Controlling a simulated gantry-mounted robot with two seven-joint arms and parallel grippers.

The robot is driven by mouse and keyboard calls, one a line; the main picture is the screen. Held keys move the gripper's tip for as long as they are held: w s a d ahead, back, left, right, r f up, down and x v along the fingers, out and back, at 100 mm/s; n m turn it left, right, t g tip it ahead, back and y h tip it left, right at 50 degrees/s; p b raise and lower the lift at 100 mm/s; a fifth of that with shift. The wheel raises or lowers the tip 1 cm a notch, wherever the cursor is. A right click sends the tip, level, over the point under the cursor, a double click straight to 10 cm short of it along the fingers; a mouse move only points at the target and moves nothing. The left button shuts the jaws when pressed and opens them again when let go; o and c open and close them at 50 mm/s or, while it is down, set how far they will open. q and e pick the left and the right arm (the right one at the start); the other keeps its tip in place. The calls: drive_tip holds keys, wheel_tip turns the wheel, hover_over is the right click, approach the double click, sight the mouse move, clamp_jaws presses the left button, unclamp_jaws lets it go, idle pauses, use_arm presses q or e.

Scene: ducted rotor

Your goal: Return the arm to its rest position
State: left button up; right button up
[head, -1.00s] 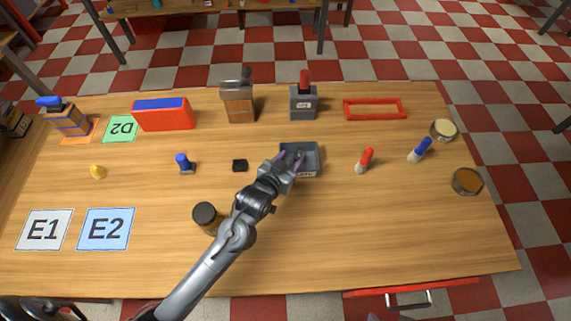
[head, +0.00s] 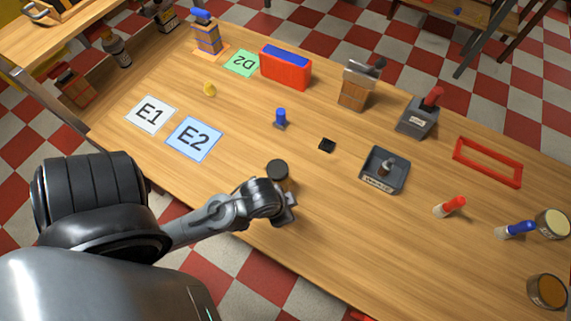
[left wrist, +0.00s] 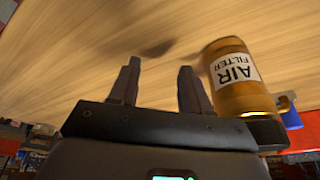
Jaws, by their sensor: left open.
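My left arm comes in from the left in the head view, and my left gripper (head: 290,208) is low near the front edge of the table, beside a dark-capped can (head: 277,171). In the left wrist view my left gripper (left wrist: 158,76) is open, with two separate fingers and nothing between them. An amber can labelled AIR FILTER (left wrist: 238,78) stands close to the right of the fingers there. A grey tray (head: 373,184) holds a small grey upright part (head: 386,167). My right gripper is not in view.
The wooden table (head: 330,235) also bears a black block (head: 327,145), a blue-topped piece (head: 281,118), red (head: 450,207) and blue (head: 515,230) tools, a red frame (head: 488,162) and a red box (head: 285,68).

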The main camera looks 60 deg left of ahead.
use_arm(q)
drive_tip(key=shift+s, duration=0.25)
drive_tip(key=shift+w, duration=0.1)
wheel_tip(320, 180, up, 18)
drive_tip(key=p, duration=1.7)
drive_tip(key=shift+f+p, duration=0.15)
drive_tip(key=shift+p, duration=0.15)
